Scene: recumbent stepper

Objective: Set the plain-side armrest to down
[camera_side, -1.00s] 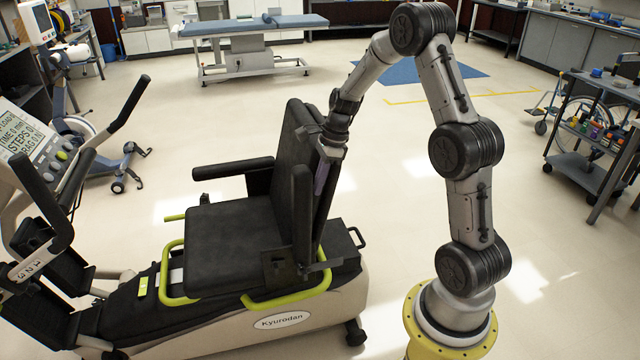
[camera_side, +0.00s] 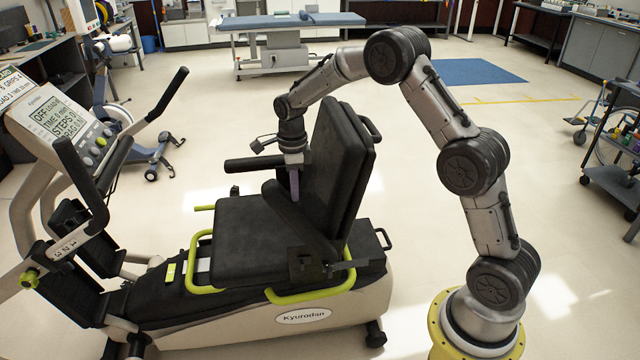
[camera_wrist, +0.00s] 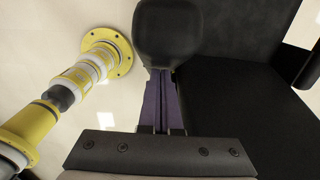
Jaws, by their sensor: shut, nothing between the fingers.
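The stepper's black seat (camera_side: 255,225) has two armrests. The near-side armrest (camera_side: 305,222) is tilted, sloping up and forward from its pivot beside the seat. The far-side armrest (camera_side: 252,164) lies level. Neither side carries a mark I can read as plain. My gripper (camera_side: 295,198) points down over the seat, its purple fingers shut and empty, at the raised front end of the near armrest. In the wrist view the fingertips (camera_wrist: 165,76) meet the rounded end of a black armrest pad (camera_wrist: 168,32); whether they touch it I cannot tell.
The backrest (camera_side: 340,165) stands just behind my gripper. The stepper's console (camera_side: 65,125) and handlebars (camera_side: 165,105) are in front of the seat at left. Lime-green rails (camera_side: 310,293) flank the seat base.

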